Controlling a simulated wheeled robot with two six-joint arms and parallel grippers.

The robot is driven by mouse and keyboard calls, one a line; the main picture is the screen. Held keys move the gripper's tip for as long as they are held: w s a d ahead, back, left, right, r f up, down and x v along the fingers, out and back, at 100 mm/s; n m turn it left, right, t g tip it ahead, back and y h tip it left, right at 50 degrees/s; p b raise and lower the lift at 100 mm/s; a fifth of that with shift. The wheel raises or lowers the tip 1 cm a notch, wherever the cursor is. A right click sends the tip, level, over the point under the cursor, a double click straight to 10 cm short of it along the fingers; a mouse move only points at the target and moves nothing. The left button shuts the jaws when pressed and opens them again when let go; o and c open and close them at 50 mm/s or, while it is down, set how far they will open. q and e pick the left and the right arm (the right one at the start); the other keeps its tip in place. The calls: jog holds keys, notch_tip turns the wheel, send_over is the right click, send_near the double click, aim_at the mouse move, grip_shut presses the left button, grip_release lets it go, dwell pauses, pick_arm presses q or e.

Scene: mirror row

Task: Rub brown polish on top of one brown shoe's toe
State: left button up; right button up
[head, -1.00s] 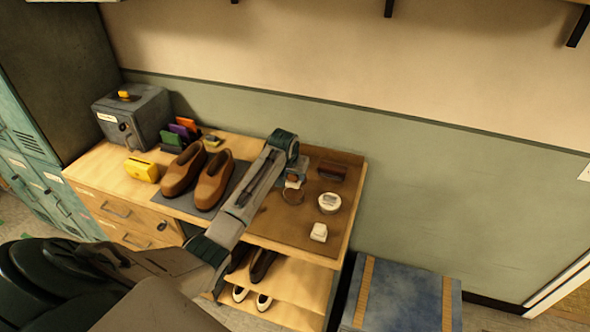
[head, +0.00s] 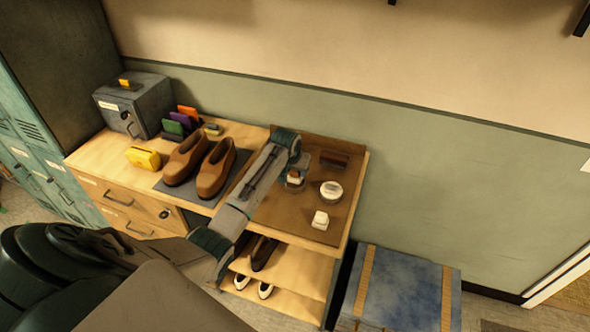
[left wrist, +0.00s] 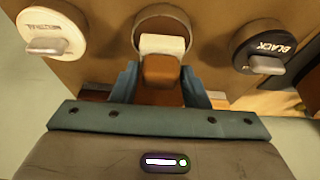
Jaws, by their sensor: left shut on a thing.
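Two brown shoes (head: 212,170) stand side by side on a dark mat (head: 172,188) on the bench top. My left gripper (left wrist: 160,88) is shut on a small brown applicator block (left wrist: 160,72) with a pale pad (left wrist: 163,45). I cannot tell whether the pad touches the polish inside. In the head view the block and tin (head: 296,186) show just beyond my left arm, to the right of the shoes. My right gripper is not in view.
The wrist view shows a black-labelled tin (left wrist: 262,48).

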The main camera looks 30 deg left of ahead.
pick_arm(q)
jog(key=shift+f, duration=0.6)
dwell(1.8)
jog(key=shift+r, duration=0.1)
jog(key=shift+r, duration=3.5)
jog(key=shift+f, duration=0.1)
